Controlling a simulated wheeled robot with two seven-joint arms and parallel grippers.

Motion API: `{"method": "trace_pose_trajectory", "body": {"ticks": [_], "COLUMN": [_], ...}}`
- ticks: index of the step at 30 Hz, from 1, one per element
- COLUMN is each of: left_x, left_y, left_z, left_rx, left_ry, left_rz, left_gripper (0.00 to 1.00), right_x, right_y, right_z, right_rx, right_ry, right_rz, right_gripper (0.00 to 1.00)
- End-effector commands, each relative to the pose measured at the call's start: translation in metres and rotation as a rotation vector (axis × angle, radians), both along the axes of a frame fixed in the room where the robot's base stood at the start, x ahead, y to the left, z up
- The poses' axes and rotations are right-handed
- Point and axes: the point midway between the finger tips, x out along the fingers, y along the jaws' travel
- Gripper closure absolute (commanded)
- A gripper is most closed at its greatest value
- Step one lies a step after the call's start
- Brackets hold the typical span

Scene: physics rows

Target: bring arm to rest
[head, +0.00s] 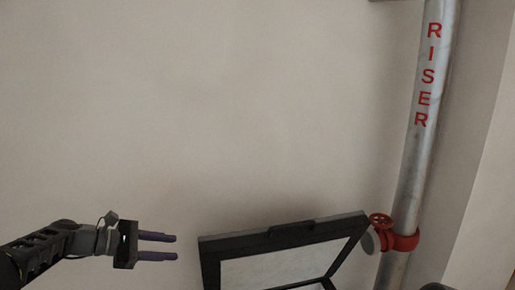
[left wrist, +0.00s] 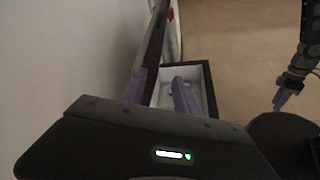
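My left gripper (head: 175,247) reaches in from the left in the head view, with its two purple fingers apart and nothing between them. It is in front of the plain wall, left of a black-framed case lid (head: 290,226) and apart from it in that view. In the left wrist view the same fingers (left wrist: 160,90) are spread, with an open box (left wrist: 208,88) beyond them. My right gripper (left wrist: 280,98) shows at the right of the left wrist view with purple fingers pointing down; their gap is too small to judge.
The box has a dark rim and pale inside, with something small and unclear in it. Bare floor (left wrist: 255,40) lies beyond the box.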

Motion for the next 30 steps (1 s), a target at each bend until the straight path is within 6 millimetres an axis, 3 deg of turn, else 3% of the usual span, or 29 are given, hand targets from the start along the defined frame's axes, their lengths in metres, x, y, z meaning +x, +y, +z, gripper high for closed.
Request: {"method": "trace_pose_trajectory", "body": {"ticks": [7, 10, 14, 18, 23, 27, 30], "left_x": [0.012, 0.014, 0.014, 0.004, -0.032, -0.081, -0.124], "left_y": [0.012, 0.019, 0.026, 0.028, 0.017, -0.007, -0.031], "left_z": [-0.026, -0.048, -0.086, -0.144, -0.235, -0.307, -0.346], "left_rx": [0.116, 0.194, 0.313, 0.472, 0.717, 0.911, 1.012], "left_ry": [-0.057, -0.077, -0.098, -0.115, -0.151, -0.220, -0.293], "left_rz": [0.040, 0.055, 0.060, 0.029, -0.100, -0.291, -0.454], "left_gripper": [0.64, 0.64, 0.64, 0.64, 0.64, 0.64, 0.64], "right_x": [0.000, 0.000, 0.000, 0.000, 0.000, 0.000, 0.000], "right_y": [0.000, 0.000, 0.000, 0.000, 0.000, 0.000, 0.000], "right_z": [0.000, 0.000, 0.000, 0.000, 0.000, 0.000, 0.000], "right_rx": [0.000, 0.000, 0.000, 0.000, 0.000, 0.000, 0.000], "right_ry": [0.000, 0.000, 0.000, 0.000, 0.000, 0.000, 0.000], "right_rz": [0.001, 0.001, 0.001, 0.001, 0.001, 0.001, 0.001], "right_gripper": [0.64, 0.64, 0.64, 0.64, 0.64, 0.64, 0.64]}}
